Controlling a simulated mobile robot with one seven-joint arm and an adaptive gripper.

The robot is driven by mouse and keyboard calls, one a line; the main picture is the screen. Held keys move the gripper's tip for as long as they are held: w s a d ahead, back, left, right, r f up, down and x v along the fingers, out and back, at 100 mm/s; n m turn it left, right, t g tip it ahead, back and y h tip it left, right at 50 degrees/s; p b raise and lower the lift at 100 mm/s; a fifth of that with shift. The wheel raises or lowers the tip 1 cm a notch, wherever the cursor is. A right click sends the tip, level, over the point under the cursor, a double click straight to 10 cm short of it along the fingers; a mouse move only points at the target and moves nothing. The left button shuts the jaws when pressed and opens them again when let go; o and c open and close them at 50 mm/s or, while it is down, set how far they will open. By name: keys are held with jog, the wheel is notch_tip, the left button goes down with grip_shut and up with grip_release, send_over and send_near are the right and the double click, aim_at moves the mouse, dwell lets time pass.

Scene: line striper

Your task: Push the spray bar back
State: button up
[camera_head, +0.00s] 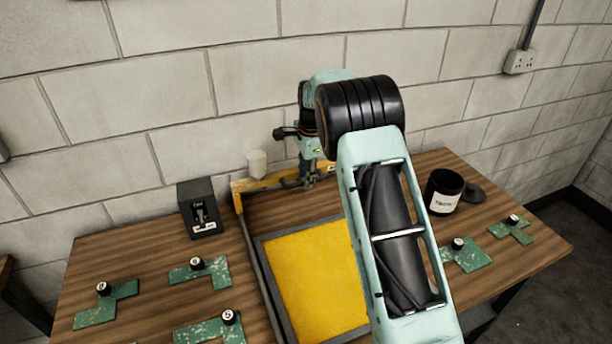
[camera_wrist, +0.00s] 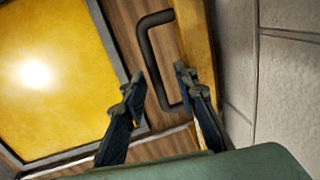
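The yellow spray bar (camera_head: 262,184) lies across the back of the frame, close to the wall; my arm hides its right part. In the wrist view the bar (camera_wrist: 196,30) carries a dark U-shaped handle (camera_wrist: 148,62). My gripper (camera_head: 309,180) is at the bar, pointing down. In the wrist view my gripper (camera_wrist: 155,82) is open, with the handle's long side showing between its fingers. I cannot tell whether the fingers are down around the handle or still above it. The yellow panel (camera_head: 315,272) lies in its grey frame in front of the bar.
A black pot (camera_head: 443,191) and lid (camera_head: 473,193) stand right. Green speckled plates with black knobs, such as one (camera_head: 200,271), lie on both sides.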

notch_tip(320, 180, up, 12)
jog(key=s, duration=0.2)
jog(key=shift+d, duration=0.35)
jog(key=shift+s+f, duration=0.1)
